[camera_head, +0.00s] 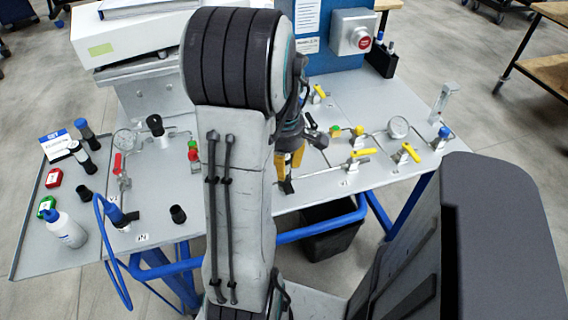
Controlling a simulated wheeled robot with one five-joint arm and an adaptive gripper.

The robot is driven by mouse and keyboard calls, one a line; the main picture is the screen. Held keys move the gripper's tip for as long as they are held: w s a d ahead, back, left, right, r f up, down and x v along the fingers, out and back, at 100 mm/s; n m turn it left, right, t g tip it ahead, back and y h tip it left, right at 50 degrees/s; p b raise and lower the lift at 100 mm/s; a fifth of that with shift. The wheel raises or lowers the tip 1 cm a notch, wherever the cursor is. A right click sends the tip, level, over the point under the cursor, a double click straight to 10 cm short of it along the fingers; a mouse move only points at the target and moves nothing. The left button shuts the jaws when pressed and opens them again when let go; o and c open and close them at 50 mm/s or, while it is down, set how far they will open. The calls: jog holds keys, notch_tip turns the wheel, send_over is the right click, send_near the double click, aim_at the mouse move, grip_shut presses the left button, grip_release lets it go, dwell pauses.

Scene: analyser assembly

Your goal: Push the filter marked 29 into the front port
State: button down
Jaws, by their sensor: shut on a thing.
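My gripper (287,172), with yellow-orange fingers, is at the centre of the picture, low over the front part of the bench. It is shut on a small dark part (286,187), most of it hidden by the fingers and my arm. I cannot read a number on this part, so I cannot tell whether it is the filter marked 29. I cannot make out the front port. A small white label (344,183) lies on the bench's front edge to the right of my gripper. My arm hides much of the bench left of the gripper.
Yellow-handled valves (362,153) and a gauge (398,127) stand to the right of my gripper. A blue panel with a red stop button (364,43) rises behind. A side tray (32,225) at left holds bottles and coloured blocks. A black bin (333,231) stands below the bench.

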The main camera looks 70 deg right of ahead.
jog(key=shift+f+b, duration=0.35)
jog(key=shift+f, duration=0.15)
dwell(0.3)
jog(key=c, duration=0.9)
grip_release()
jog(key=shift+r, duration=0.1)
notch_tip(320, 180, up, 12)
jog(key=shift+a+f, duration=0.1)
